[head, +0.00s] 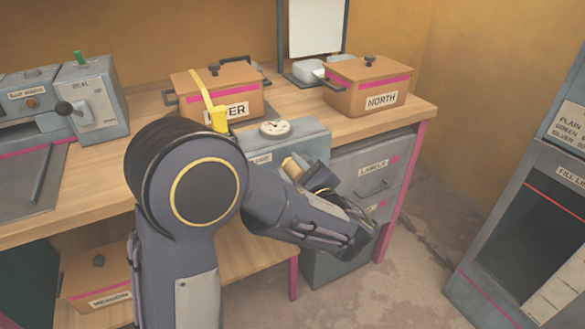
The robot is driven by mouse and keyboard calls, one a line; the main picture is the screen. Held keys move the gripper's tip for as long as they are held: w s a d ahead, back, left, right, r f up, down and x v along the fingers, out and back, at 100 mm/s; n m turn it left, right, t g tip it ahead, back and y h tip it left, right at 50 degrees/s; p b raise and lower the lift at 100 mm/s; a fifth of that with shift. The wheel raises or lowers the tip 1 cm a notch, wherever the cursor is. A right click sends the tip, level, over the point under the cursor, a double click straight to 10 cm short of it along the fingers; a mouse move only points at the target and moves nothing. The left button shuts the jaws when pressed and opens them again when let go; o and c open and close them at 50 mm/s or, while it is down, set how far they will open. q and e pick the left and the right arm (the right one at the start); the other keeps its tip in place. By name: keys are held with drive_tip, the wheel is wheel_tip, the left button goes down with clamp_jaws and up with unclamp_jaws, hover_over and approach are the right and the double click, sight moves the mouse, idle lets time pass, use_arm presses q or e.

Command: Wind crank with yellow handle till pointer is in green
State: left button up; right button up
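My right gripper is out of view.
Brown lidded pots stand behind, one with a partly hidden label (240,93) and one marked NORTH (370,88). A grey machine marked SEAL (95,100) is at left. Grey drawers (375,165) are under the table. A grey cabinet (530,215) stands right, with open floor (415,270) between.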

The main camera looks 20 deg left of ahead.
sight(305, 154)
use_arm(q)
clamp_jaws()
drive_tip(key=shift+r+m+p, duration=0.35)
drive_tip(key=shift+m+p, duration=0.05)
drive_tip(key=shift+p, duration=0.45)
drive_tip(key=shift+w+d+r+m+p, duration=0.45)
drive_tip(key=shift+m+p, duration=1.1)
drive_tip(key=shift+p, duration=0.8)
drive_tip(key=shift+w+d+r+m+p, duration=0.25)
drive_tip(key=shift+w+m+p, duration=0.3)
drive_tip(key=shift+m+p, duration=1.45)
drive_tip(key=shift+w+d+r+m+p, duration=0.4)
drive_tip(key=shift+m+p, duration=0.75)
drive_tip(key=shift+p, duration=1.55)
drive_tip(key=shift+w+d+f, duration=0.1)
drive_tip(key=shift+f, duration=0.05)
drive_tip(key=o, duration=0.5)
unclamp_jaws()
drive_tip(key=shift+v, duration=3.9)
